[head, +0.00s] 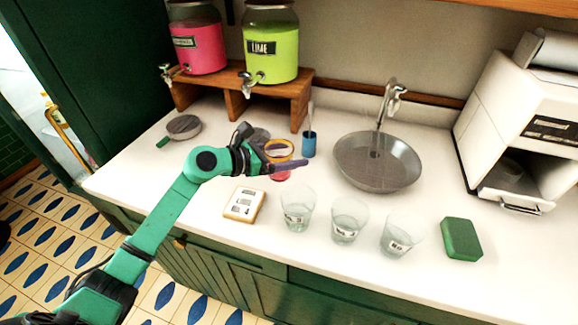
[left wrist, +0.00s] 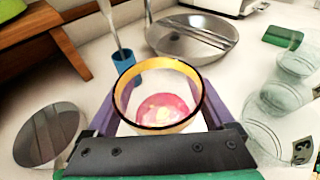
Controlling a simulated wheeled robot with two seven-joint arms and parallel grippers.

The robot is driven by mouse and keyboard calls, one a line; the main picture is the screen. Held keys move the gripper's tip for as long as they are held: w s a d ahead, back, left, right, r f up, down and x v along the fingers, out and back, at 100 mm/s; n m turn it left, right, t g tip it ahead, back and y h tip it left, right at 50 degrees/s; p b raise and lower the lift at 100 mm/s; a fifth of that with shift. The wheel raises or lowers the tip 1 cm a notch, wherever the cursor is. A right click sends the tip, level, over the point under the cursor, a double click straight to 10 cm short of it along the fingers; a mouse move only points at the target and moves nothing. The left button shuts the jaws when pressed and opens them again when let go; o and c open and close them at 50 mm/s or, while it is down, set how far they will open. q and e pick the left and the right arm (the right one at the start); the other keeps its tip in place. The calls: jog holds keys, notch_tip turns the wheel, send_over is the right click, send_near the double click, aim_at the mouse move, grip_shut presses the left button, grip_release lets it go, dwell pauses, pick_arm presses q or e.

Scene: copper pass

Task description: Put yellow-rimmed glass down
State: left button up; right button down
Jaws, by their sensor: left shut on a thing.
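The yellow-rimmed glass (left wrist: 189,80) is between the purple fingers of my left gripper (left wrist: 165,110) in the left wrist view. Pink contents show at its bottom. In the head view my left gripper (head: 284,164) is shut on the glass (head: 277,146) over the counter, behind the row of clear glasses. A reddish patch shows below the fingers. I cannot tell whether the glass base touches the counter. My right gripper does not show.
Clear glasses (head: 297,208) (head: 348,219) (head: 399,235) stand along the front. A white card (head: 244,205), green sponge (head: 461,239), steel sink (head: 377,181), blue cup (head: 309,146) and strainer (head: 184,127) lie around. Dispensers (head: 269,45) stand on a wooden shelf (head: 290,88).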

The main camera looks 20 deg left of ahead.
pick_arm(q)
notch_tip(320, 180, down, 5)
jog(key=shift+s+a+r, duration=0.1)
jog(key=shift+s, duration=0.05)
jog(key=o, duration=1.4)
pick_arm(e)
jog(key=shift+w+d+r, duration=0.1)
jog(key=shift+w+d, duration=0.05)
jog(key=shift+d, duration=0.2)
pick_arm(q)
jog(key=b+v, duration=0.4)
jog(key=v, duration=0.7)
jog(key=shift+s+a, duration=0.15)
jog(key=shift+s, duration=0.05)
jog(key=shift+s+a+r, duration=0.15)
jog(key=shift+r, duration=0.1)
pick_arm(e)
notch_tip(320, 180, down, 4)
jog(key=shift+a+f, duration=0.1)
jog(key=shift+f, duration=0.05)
